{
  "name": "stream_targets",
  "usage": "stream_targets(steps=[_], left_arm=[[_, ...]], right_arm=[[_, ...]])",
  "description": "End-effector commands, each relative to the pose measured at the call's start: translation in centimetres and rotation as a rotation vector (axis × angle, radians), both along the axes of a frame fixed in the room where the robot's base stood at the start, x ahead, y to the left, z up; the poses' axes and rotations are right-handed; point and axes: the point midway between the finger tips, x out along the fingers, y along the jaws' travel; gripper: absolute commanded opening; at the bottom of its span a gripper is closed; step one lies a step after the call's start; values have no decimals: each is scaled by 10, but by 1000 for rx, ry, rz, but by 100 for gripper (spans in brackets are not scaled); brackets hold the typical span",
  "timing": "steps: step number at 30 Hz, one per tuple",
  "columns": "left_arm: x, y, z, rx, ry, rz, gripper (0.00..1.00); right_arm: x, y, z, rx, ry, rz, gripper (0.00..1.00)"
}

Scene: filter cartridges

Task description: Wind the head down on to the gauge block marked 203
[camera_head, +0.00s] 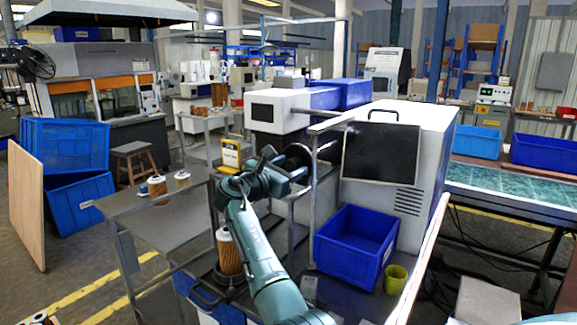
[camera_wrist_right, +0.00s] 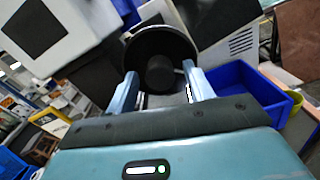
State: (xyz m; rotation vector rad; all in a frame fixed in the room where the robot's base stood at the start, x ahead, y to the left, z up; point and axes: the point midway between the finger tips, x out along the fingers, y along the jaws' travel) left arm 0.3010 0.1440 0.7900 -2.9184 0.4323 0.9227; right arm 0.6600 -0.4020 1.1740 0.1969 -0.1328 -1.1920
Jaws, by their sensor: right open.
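A black handwheel (camera_head: 299,154) with a round rim stands on the bench rig in the middle of the head view. In the right wrist view its black rim (camera_wrist_right: 145,45) and protruding knob (camera_wrist_right: 160,75) face me. My right gripper (camera_wrist_right: 163,92) is open, its two fingers on either side of the knob; I cannot tell whether they touch it. In the head view my right gripper (camera_head: 292,168) is at the handwheel, partly hidden by my wrist. I cannot make out a gauge block marked 203 or the head above it. My left gripper is not in view.
A yellow item with a pale face (camera_head: 230,155) stands left of the wheel; its marking is unreadable. A blue bin (camera_head: 355,245) and a yellow-green cup (camera_head: 396,279) are to the right. A grey table (camera_head: 150,220) is left.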

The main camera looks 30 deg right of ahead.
Motion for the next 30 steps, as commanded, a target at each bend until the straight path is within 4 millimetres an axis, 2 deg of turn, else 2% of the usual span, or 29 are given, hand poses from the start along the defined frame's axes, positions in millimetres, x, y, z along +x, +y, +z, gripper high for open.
stream_targets(steps=[8,24,30], left_arm=[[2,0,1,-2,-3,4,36],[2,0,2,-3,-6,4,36],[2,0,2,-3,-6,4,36]], right_arm=[[1,-1,0,0,0,0,52],[0,-1,0,-1,0,0,8],[0,-1,0,4,-10,0,7]])
